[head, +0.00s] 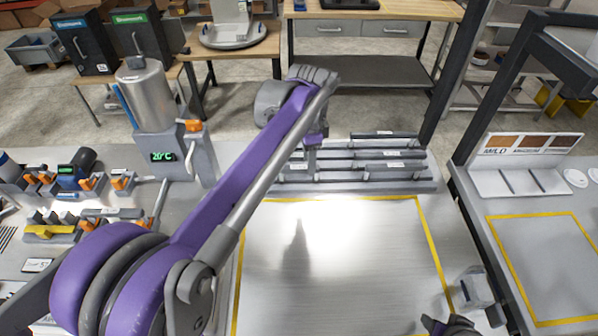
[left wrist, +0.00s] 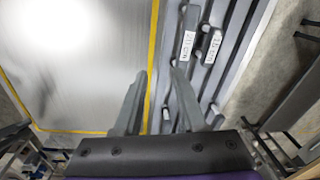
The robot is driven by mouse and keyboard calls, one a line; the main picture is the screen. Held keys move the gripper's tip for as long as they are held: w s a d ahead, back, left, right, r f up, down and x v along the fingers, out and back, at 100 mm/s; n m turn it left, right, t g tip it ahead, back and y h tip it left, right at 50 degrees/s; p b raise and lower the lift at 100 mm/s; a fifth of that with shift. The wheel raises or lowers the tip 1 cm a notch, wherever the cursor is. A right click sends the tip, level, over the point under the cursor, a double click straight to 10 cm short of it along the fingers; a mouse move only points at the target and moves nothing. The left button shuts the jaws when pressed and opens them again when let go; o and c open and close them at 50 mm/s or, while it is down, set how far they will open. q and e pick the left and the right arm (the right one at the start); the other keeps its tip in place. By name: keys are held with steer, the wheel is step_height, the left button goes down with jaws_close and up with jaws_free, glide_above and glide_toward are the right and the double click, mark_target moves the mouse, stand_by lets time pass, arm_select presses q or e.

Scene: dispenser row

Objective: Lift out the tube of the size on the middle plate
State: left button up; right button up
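A grey rack (head: 425,183) at the back of the bench holds several dark grey tubes lying lengthwise, one behind another, with small white labels. Its labels are too small to read in the head view. In the left wrist view two white labels, the left one (left wrist: 188,43) and the right one (left wrist: 213,47), sit beside dark bars; one seems to end in "cm", the numbers are unclear. My left gripper (head: 311,150) is over the rack's left part. In the left wrist view its fingers (left wrist: 160,75) are apart with nothing clearly between them. My right gripper (head: 450,324) shows only partly at the bottom edge.
A yellow-framed area (head: 330,260) of the bench in front of the rack is clear. A metal dispenser (head: 148,95) with a "20°C" display stands left of the rack. Orange-handled fittings (head: 120,182) crowd the left side. A grey block (head: 474,290) stands at the front right.

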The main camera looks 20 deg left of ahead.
arm_select(q)
steer(key=w+m, duration=0.1)
steer(key=w, duration=0.1)
steer(key=w+a+m+g, duration=0.1)
steer(key=w, duration=0.1)
steer(key=shift+w+f, duration=0.1)
steer(key=shift+f, duration=0.1)
steer(key=shift+w+f, duration=0.15)
steer(key=shift+f, duration=0.15)
step_height(320, 180, down, 5)
steer(key=shift+r, duration=0.2)
steer(key=f, duration=0.5)
steer(key=shift+a+f, duration=0.35)
steer(key=shift+a, duration=0.05)
jaws_close()
